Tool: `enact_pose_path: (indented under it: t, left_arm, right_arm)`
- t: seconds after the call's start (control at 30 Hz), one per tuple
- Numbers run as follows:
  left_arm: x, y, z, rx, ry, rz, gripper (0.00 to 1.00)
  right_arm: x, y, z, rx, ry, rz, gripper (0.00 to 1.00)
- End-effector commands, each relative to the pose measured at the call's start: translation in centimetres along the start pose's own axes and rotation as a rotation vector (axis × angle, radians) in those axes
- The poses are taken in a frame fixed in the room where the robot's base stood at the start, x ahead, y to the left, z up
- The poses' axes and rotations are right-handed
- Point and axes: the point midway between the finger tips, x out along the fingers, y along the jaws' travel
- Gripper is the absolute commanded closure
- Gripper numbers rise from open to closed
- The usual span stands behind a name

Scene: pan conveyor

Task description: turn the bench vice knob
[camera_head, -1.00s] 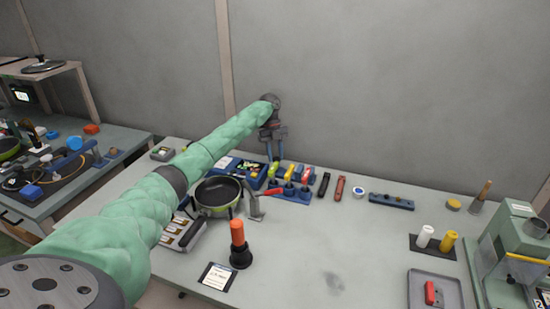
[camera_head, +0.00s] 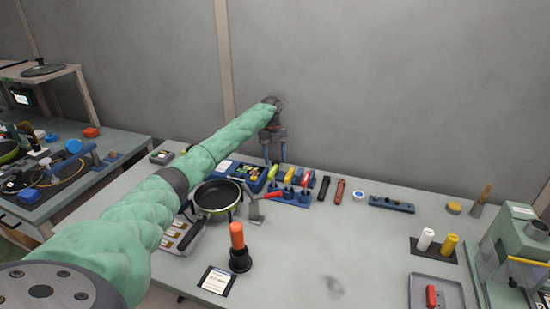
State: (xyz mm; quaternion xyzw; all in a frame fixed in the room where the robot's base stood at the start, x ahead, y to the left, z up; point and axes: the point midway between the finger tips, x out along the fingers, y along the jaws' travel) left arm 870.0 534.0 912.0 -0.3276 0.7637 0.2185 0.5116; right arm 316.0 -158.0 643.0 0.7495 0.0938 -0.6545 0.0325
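My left arm reaches from the lower left across the table. My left gripper (camera_head: 275,162) hangs in front of the back wall, fingers pointing down and apart, with nothing seen between them. It appears above the row of coloured-handled tools. I cannot clearly pick out a bench vice. A pale green machine (camera_head: 512,240) at the right edge has a round knob-like part (camera_head: 537,228) on its side; I cannot tell whether it is the vice. My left gripper is far to the left of it, touching neither. My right gripper is not in view.
A black pan (camera_head: 217,195), an orange-handled tool (camera_head: 237,236) and a card (camera_head: 216,281) are near my arm. Coloured tools (camera_head: 290,192) stand in a blue rack. A grey tray (camera_head: 420,288) holds a red piece. The table middle is fairly clear.

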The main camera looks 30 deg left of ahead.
Motion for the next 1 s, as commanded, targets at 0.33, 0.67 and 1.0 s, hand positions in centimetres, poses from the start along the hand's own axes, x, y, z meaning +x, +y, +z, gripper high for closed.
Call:
enact_pose_path:
  t: [0.33,0.67,1.0]
  left_arm:
    - [-0.6,-0.1,0.0,0.000,0.001,0.001,0.48]
    - [-5.1,0.0,0.1,0.000,-0.001,0.001,0.48]
    - [-7.6,0.0,0.1,0.000,0.001,0.000,0.48]
  right_arm:
    - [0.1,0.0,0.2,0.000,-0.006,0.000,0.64]
    - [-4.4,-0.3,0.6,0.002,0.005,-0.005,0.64]
    - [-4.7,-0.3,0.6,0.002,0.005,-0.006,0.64]
